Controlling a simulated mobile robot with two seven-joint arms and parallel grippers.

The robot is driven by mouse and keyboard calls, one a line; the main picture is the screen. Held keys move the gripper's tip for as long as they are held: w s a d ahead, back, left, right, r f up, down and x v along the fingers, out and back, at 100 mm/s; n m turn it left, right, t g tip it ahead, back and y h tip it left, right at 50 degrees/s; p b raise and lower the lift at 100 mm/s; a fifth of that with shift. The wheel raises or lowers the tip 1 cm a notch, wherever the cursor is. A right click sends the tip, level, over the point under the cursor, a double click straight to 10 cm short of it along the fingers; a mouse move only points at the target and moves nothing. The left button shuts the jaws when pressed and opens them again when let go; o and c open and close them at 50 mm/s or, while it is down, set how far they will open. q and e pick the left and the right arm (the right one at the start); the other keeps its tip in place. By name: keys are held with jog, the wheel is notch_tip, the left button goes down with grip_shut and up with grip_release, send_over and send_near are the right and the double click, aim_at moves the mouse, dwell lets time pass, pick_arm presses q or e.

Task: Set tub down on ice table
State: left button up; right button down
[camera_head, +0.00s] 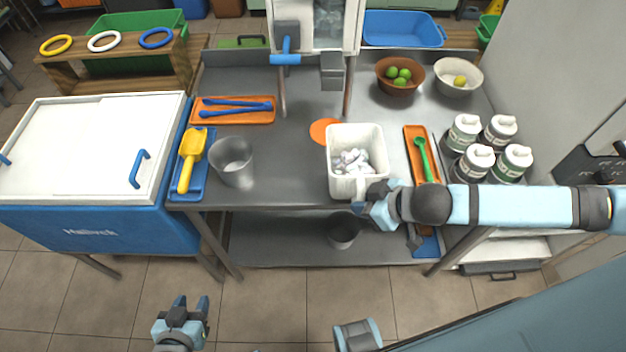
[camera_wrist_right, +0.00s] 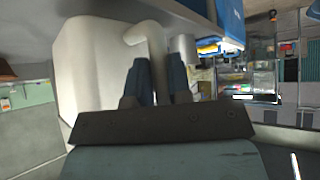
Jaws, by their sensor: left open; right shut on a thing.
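The white tub (camera_head: 344,185) holds several pale ice-like pieces and is at the front edge of the steel table (camera_head: 290,180). Whether its base touches the table cannot be told. My right gripper (camera_head: 366,196) is shut on the tub's handle at its front right. In the right wrist view the tub (camera_wrist_right: 88,70) fills the left side, and its curved handle (camera_wrist_right: 152,38) runs between the fingers of my right gripper (camera_wrist_right: 153,82). My left gripper (camera_head: 190,304) is open and empty, low in front of the table, over the floor.
A metal cup (camera_head: 233,163), a blue tray (camera_head: 188,186) with a yellow scoop (camera_head: 190,160) and a blue-and-white ice chest (camera_head: 90,225) are to the left. An orange tray (camera_head: 411,140) with a green spoon and several lidded jars (camera_head: 477,163) are to the right. The press (camera_head: 315,25) stands behind the tub.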

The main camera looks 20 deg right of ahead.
jog(key=shift+w+a+f+p, duration=0.2)
jog(key=shift+w+a+f, duration=0.4)
jog(key=shift+w+a, duration=0.9)
jog(key=shift+w+a+f+p, duration=0.25)
jog(key=shift+w+a+f, duration=0.3)
jog(key=shift+w+a, duration=1)
jog(key=shift+w+a+f+p, duration=0.2)
jog(key=shift+w+a+f, duration=0.65)
jog(key=shift+w, duration=1.05)
jog(key=shift+a+r, duration=0.1)
jog(key=shift+a, duration=0.1)
jog(key=c, duration=1.1)
grip_release()
jog(key=shift+o, duration=0.2)
